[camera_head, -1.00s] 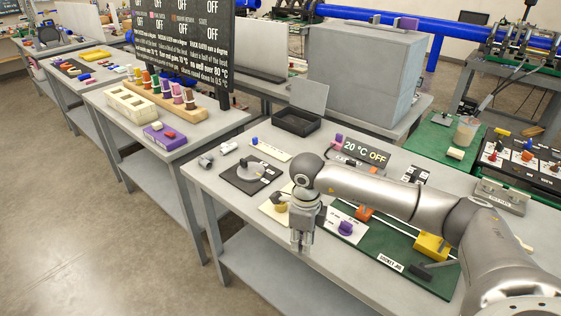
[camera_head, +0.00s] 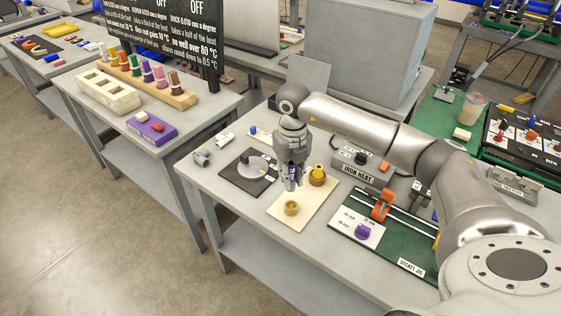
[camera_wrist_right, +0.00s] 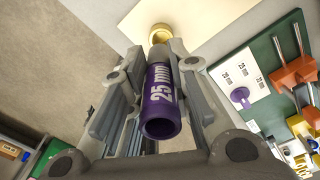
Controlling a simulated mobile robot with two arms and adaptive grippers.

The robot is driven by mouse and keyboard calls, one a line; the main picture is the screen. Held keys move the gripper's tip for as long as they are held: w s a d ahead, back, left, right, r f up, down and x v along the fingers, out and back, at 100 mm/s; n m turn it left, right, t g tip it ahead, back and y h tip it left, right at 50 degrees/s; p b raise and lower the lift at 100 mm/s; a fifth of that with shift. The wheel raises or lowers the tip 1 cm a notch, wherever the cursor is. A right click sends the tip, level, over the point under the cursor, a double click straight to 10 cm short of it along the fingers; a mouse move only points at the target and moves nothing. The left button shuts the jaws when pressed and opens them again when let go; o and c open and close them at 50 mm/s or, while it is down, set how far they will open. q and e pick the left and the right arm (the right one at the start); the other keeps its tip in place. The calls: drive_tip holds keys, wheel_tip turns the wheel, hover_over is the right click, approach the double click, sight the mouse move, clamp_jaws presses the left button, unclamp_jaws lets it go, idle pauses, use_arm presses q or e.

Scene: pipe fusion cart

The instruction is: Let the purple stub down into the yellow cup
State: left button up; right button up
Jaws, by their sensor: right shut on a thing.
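My right gripper (camera_head: 291,186) points down above the cream board and is shut on the purple stub (camera_wrist_right: 160,100), a hollow tube marked "25 mm". In the head view the fingers hide most of the stub. The yellow cup (camera_head: 291,208) stands on the front part of the cream board, just below the gripper in the picture. The cup also shows in the right wrist view (camera_wrist_right: 160,34), beyond the far end of the stub. The stub appears apart from the cup. My left gripper is not in view.
The cream board (camera_head: 311,211) also bears a brown-and-yellow cup (camera_head: 317,176). A black plate with a grey disc (camera_head: 254,166) lies left of it. On the right is the green socket jig (camera_head: 385,254) with a purple piece (camera_head: 362,231). The IRON HEAT box (camera_head: 359,165) stands behind.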

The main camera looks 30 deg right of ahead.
sight(292, 190)
drive_tip(key=shift+s+r, duration=0.1)
drive_tip(key=shift+s, duration=0.05)
drive_tip(key=shift+s+r, duration=0.2)
drive_tip(key=shift+s, duration=0.2)
drive_tip(key=shift+w+f, duration=0.1)
drive_tip(key=shift+f, duration=0.05)
drive_tip(key=shift+w+f, duration=0.1)
drive_tip(key=shift+f, duration=0.1)
drive_tip(key=shift+f+b, duration=0.8)
drive_tip(key=shift+b, duration=0.1)
drive_tip(key=shift+f, duration=0.35)
drive_tip(key=shift+f+b, duration=0.7)
drive_tip(key=shift+b, duration=0.05)
drive_tip(key=shift+f+b, duration=0.45)
drive_tip(key=shift+f, duration=0.25)
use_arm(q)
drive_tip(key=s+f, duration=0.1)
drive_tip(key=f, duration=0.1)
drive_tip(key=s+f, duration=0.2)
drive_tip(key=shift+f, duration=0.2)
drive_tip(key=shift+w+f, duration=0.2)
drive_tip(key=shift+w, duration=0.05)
use_arm(e)
drive_tip(key=shift+f, duration=0.15)
use_arm(q)
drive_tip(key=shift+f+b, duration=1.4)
drive_tip(key=shift+b, duration=0.2)
use_arm(e)
drive_tip(key=shift+f, duration=1.9)
